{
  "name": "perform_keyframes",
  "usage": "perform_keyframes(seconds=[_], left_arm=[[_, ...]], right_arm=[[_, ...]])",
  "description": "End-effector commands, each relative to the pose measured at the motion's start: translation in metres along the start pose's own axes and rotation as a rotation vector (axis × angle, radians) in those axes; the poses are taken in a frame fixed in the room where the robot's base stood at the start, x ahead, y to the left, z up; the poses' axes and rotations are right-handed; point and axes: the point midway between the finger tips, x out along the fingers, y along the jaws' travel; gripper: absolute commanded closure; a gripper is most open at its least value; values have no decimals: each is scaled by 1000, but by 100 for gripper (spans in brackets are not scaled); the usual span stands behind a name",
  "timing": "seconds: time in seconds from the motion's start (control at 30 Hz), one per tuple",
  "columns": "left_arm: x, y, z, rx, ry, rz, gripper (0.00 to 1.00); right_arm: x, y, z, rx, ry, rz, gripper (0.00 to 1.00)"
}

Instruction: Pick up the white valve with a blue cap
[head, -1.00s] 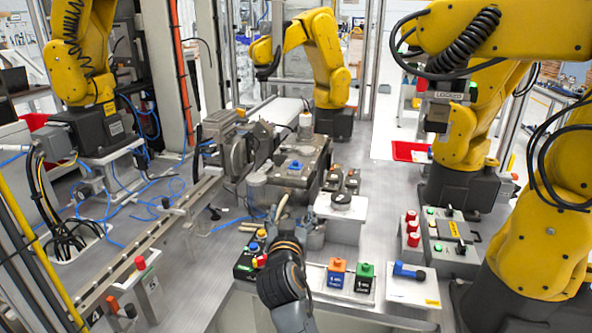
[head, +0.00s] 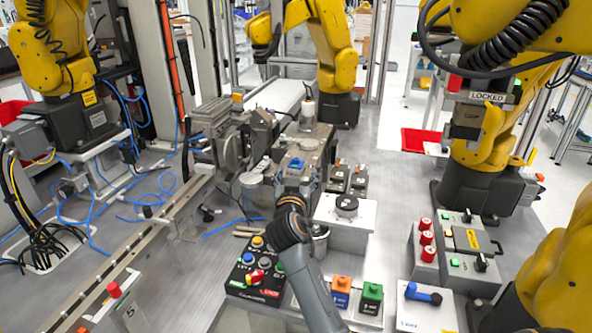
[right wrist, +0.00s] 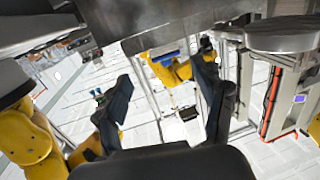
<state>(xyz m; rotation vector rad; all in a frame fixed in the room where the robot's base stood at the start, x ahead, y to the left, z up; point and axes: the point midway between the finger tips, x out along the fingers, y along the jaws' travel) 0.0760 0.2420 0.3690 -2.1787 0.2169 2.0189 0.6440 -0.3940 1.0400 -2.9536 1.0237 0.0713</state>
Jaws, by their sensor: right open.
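A small blue-capped part (head: 296,163) sits on top of the grey machine block in the middle of the head view. A blue lever-like part (head: 423,294) lies on a white box at the lower right. I cannot tell for sure which is the valve, and no white body shows clearly on either. My right gripper (head: 297,183) is just in front of the grey block, below the blue-capped part and apart from it. In the right wrist view the right gripper (right wrist: 167,100) is open and empty, with a blue piece (right wrist: 166,57) beyond its fingers. My left gripper is out of view.
The grey machine block (head: 318,150) stands close to my right gripper. A black button box (head: 256,275) and a white box with a round dark knob (head: 346,206) flank my right arm. Yellow robot arms (head: 320,45) stand around the table.

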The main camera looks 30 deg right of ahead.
Motion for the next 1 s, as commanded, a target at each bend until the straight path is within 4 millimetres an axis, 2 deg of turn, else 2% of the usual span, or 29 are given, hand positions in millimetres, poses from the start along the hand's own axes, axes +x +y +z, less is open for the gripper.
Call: perform_keyframes(seconds=[0.1,0.27,0.43,0.6,0.93,0.97,1.0], left_arm=[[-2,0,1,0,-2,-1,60],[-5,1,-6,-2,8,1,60],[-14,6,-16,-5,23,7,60],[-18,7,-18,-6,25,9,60],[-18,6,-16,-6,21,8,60],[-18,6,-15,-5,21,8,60],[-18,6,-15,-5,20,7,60]], right_arm=[[12,0,0,-1,-1,1,31],[20,-1,-2,0,0,0,31],[41,-6,-7,-1,-1,1,31],[61,-7,-6,-1,-1,2,31],[68,-7,-4,1,-1,0,31],[68,-7,-4,1,-1,0,33],[68,-7,-4,1,-1,0,41]])
